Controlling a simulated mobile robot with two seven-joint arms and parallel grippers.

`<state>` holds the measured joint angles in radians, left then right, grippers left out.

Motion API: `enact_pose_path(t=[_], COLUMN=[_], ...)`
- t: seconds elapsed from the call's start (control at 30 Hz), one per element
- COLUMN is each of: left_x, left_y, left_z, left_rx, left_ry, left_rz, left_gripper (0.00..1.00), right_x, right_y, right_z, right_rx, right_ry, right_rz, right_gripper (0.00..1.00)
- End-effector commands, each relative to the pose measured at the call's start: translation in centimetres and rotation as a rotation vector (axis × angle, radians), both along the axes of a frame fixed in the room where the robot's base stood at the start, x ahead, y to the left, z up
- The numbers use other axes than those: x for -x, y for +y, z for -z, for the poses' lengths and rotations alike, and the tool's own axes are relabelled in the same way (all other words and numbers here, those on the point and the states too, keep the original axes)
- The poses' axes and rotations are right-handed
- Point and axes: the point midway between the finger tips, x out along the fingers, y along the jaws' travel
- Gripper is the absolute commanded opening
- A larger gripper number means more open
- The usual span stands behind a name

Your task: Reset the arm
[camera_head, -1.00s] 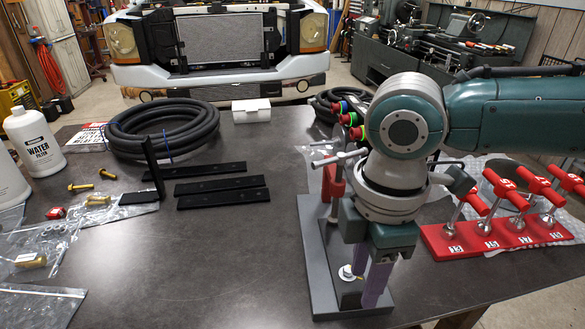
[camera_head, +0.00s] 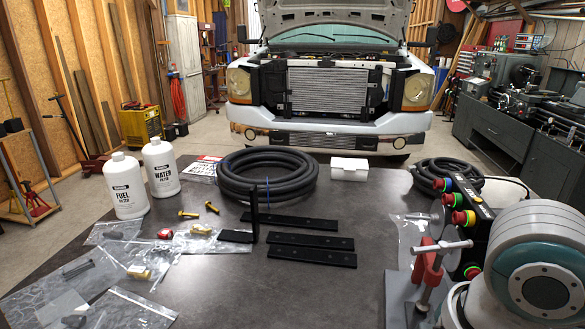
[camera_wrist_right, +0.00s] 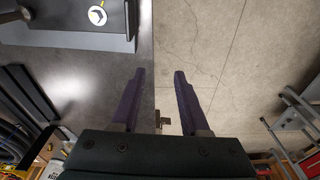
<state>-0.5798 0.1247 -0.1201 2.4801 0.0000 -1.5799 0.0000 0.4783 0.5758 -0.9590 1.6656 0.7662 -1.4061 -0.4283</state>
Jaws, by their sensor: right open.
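My right arm shows at the lower right of the head view; its gripper is outside that view. In the right wrist view my right gripper (camera_wrist_right: 158,95) is open and empty, with two purple fingers apart. It is over the table's edge, with the concrete floor (camera_wrist_right: 205,40) beyond. The grey fixture base (camera_wrist_right: 75,38) with a round white part (camera_wrist_right: 97,15) is at the upper left of that view, apart from the fingers. In the head view the red clamp (camera_head: 430,268) on that fixture stands beside my arm. My left gripper is not in view.
Several black bars (camera_head: 300,240) and a coiled hose (camera_head: 265,175) lie on the table. Two white bottles (camera_head: 160,168) stand at the left. A box with coloured buttons (camera_head: 470,225) is close to my right arm. A truck (camera_head: 330,90) stands behind.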

Motion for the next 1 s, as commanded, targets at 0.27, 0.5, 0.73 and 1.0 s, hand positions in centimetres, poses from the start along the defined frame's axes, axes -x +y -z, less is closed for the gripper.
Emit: enact_pose_path(t=[0.27,0.5,0.73,1.0], left_x=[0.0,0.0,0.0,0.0], left_y=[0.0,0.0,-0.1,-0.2], left_z=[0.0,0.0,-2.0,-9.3], left_rx=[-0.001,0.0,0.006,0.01], left_ry=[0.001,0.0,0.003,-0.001], left_rz=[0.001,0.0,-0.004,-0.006], left_gripper=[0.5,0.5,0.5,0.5], right_x=[5.2,7.9,11.0,10.9], right_y=[6.0,0.9,-4.7,-4.6], right_z=[-3.1,-4.6,-7.6,-14.7], right_rx=[-0.236,-0.205,-0.1,-0.102], right_ry=[-0.089,-0.141,-0.183,-0.181], right_rz=[0.391,0.807,1.093,1.081], right_gripper=[0.45,0.45,0.45,0.45])
